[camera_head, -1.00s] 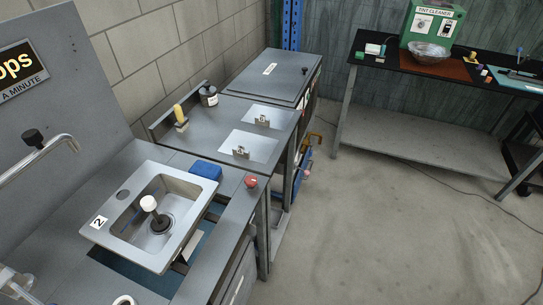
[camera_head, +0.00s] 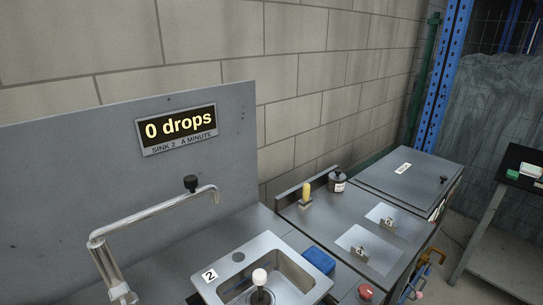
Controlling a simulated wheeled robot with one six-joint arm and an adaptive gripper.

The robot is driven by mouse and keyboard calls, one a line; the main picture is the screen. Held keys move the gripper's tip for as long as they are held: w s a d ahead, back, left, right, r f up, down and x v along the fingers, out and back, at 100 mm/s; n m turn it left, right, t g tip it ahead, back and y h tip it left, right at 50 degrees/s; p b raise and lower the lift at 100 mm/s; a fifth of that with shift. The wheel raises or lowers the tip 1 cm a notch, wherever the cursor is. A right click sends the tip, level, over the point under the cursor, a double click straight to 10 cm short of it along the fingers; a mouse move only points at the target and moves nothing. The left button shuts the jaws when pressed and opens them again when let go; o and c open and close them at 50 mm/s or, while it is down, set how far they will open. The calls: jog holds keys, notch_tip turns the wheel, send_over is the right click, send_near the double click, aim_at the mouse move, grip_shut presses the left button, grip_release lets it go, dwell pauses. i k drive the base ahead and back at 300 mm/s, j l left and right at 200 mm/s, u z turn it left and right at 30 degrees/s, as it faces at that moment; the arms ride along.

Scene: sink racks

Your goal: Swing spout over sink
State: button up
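The spout (camera_head: 150,213) is a bent metal pipe with a black knob (camera_head: 191,183) on top near its outlet end. It rises at the lower left, in front of the grey back panel (camera_head: 60,180), and its arm points right. The outlet end (camera_head: 215,194) appears up and left of the sink in the picture; whether it is above the basin I cannot tell. The steel sink (camera_head: 290,247), labelled 2, is cut off by the bottom edge. A white-knobbed plug (camera_head: 260,277) stands in its basin. My gripper is not in view.
A sign (camera_head: 180,129) reads "0 drops, sink 2 a minute". A blue sponge-like block (camera_head: 318,260) and a red knob (camera_head: 366,291) are right of the sink. A dark jar (camera_head: 337,182) and yellow-handled brush (camera_head: 306,196) stand on the counter behind.

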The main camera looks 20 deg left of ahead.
aim_at(191, 182)
jog(key=u, duration=1.3)
